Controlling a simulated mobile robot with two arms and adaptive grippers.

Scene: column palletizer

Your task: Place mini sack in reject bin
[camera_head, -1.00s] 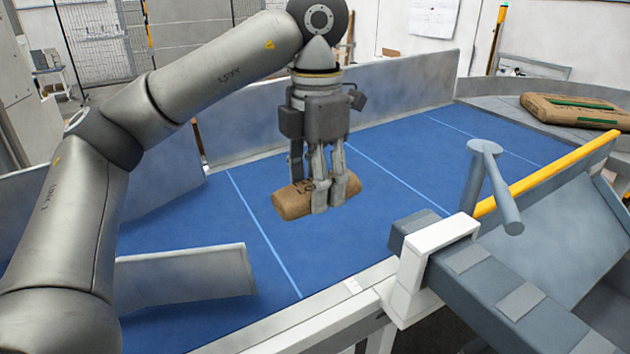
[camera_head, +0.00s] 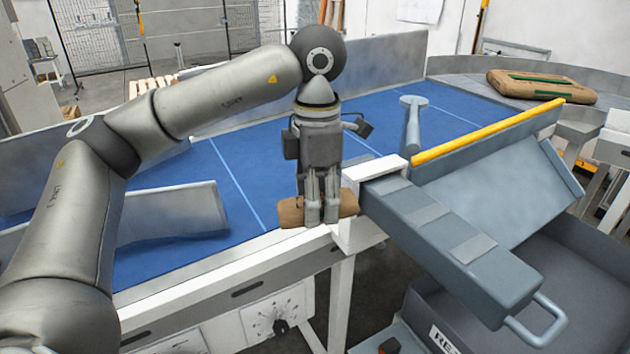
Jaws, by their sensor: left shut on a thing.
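The brown mini sack (camera_head: 291,213) shows on both sides of my left gripper's fingers. My left gripper (camera_head: 322,215) points down and is shut on the sack, by the conveyor's near white edge. The fingers hide the middle of the sack. The dark grey reject bin (camera_head: 595,262) stands at the lower right, below a slanted grey chute plate, with a partly cut-off label on its front. The sack is left of the bin and apart from it. My right gripper is not in view.
The blue conveyor belt (camera_head: 238,160) has low grey side walls. A grey bar with a handle (camera_head: 455,240) and a yellow-edged chute (camera_head: 500,185) lie between the sack and the bin. A larger brown sack (camera_head: 541,86) lies on the curved conveyor at the back right.

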